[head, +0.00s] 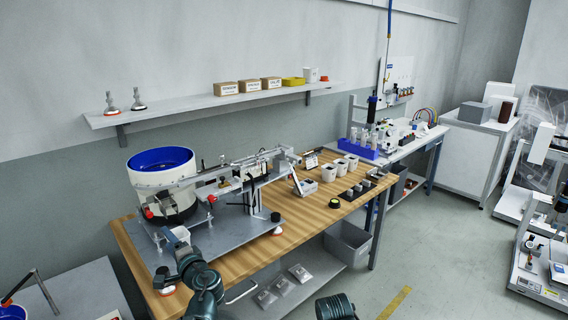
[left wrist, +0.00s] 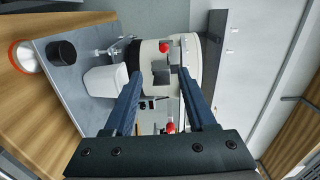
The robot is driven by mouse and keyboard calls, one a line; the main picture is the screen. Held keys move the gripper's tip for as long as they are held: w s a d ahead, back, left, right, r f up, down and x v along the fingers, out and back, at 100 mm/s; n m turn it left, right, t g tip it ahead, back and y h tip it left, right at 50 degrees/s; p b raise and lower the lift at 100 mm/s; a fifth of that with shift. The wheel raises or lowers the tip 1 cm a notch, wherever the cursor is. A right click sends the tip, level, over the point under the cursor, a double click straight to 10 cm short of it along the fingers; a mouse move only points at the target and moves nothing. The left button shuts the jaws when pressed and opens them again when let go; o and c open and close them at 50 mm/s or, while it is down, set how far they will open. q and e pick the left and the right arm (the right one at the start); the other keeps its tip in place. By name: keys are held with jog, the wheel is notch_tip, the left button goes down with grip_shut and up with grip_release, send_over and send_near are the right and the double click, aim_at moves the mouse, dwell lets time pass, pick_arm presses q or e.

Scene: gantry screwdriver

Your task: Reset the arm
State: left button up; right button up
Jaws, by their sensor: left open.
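My left arm comes in from the bottom of the head view, and its gripper (head: 164,278) is at the front left corner of the feeder's base plate (head: 235,243). In the left wrist view the two dark fingers of the left gripper (left wrist: 158,75) stand apart with nothing between them touching. Beyond them is the white feeder bowl (left wrist: 148,60) with red knobs; it also shows in the head view (head: 160,177) with a blue inside. A dark link of my right arm shows at the bottom edge of the head view; its gripper is not visible.
The wooden bench (head: 300,228) carries the feeder, white cups (head: 341,168) and a black tray (head: 369,183). A wall shelf (head: 200,112) holds small boxes. A second bench with a blue rack (head: 362,148) stands behind. A grey bin (head: 347,243) is below.

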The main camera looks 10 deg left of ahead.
pick_arm(q)
jog(key=s+d+f+n+g+h+p, duration=0.1)
jog(key=s+d+f+g+h+p, duration=0.2)
jog(key=d, duration=0.8)
jog(key=s+d+f+n+g+h+p, duration=0.1)
jog(key=s+d+f+g+h+p, duration=0.2)
jog(key=s+d, duration=0.5)
jog(key=s+d+f+n+g+h+p, duration=0.1)
jog(key=s+d+f+g+h+p, duration=0.3)
jog(key=d, duration=1.1)
jog(key=shift+s+d+n+g+h+p, duration=0.25)
jog(key=shift+s+n+g+h+p, duration=0.2)
jog(key=shift+s+g+h, duration=0.55)
pick_arm(e)
notch_tip(320, 180, up, 11)
jog(key=shift+r, duration=0.2)
pick_arm(q)
jog(key=shift+w, duration=0.15)
